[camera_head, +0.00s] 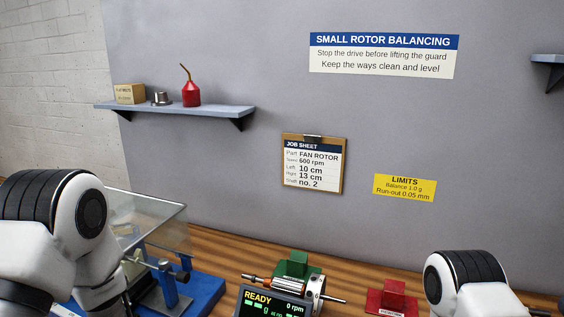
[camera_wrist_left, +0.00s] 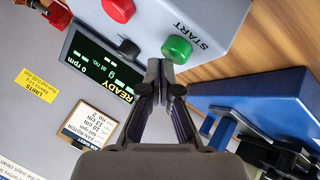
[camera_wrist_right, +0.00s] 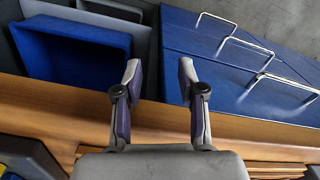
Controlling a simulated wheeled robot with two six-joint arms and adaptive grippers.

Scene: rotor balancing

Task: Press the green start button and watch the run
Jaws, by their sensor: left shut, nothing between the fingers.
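The green START button (camera_wrist_left: 178,48) sits on a grey control box (camera_wrist_left: 222,14) in the left wrist view. My left gripper (camera_wrist_left: 158,70) is shut and empty, its fingertips just below the button in that picture; I cannot tell whether they touch it. The display (camera_wrist_left: 98,68) beside the button reads READY and 0 rpm; it also shows in the head view (camera_head: 268,303). In the right wrist view my right gripper (camera_wrist_right: 160,75) is open and empty. Both grippers are out of the head view.
A red button (camera_wrist_left: 118,9) is on the same box. A blue machine base (camera_head: 205,296) with a clear guard (camera_head: 150,214) stands at the left in the head view. A red block (camera_head: 392,297) and a green block (camera_head: 297,263) are on the bench. A blue bin (camera_wrist_right: 70,52) lies below my right gripper.

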